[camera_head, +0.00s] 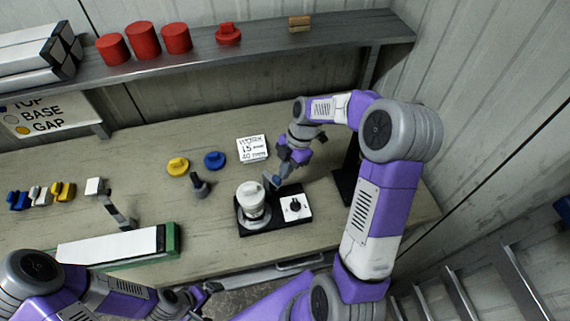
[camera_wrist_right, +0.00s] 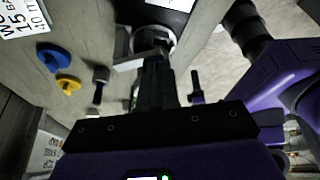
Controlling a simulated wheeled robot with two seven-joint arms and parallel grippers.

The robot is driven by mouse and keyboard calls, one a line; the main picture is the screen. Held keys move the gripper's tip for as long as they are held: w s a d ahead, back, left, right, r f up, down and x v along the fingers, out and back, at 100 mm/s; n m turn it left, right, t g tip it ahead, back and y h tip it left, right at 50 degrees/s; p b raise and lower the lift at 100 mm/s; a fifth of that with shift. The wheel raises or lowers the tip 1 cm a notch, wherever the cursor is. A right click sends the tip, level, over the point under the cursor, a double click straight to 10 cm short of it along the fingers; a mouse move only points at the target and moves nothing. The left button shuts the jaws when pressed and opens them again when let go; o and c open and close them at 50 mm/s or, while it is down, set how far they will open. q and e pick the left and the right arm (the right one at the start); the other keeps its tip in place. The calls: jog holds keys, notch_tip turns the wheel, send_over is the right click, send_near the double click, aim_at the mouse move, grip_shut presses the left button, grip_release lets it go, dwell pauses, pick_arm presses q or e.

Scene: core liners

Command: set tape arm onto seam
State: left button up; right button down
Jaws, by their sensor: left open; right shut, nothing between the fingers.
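A jointed grey arm with a white block at its tip, which looks like the tape arm (camera_head: 118,212), stands raised at the left of the bench. Its foot is by a long white liner (camera_head: 105,247) lying in a green-ended cradle (camera_head: 173,240). I cannot make out the seam. My left gripper (camera_head: 205,295) is open at the front edge, right of and nearer than the cradle, and looks empty. My right gripper (camera_head: 272,181) is shut and empty beside a white canister (camera_head: 251,199) on a black base. In the right wrist view its fingers (camera_wrist_right: 155,75) point at the canister (camera_wrist_right: 153,38).
A white dial panel (camera_head: 295,207) is on the black base. A dark upright tool (camera_head: 200,186), yellow knob (camera_head: 178,166), blue knob (camera_head: 214,160) and note card (camera_head: 252,148) are mid-bench. Small clips (camera_head: 40,196) lie far left. A shelf (camera_head: 270,51) with red pots runs above.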

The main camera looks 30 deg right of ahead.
jog(key=m+b, duration=0.1)
jog(key=a+m+t+b, duration=0.1)
jog(key=shift+s+a+f+m, duration=0.15)
jog(key=shift+s+a+m, duration=0.15)
jog(key=shift+s+m, duration=0.1)
jog(key=shift+a+b, duration=0.4)
jog(key=s+d+r, duration=0.2)
jog(key=d+r, duration=0.5)
jog(key=r, duration=0.2)
jog(key=shift+d+r+p, duration=0.2)
jog(key=shift+r+p, duration=0.05)
jog(key=shift+p, duration=0.05)
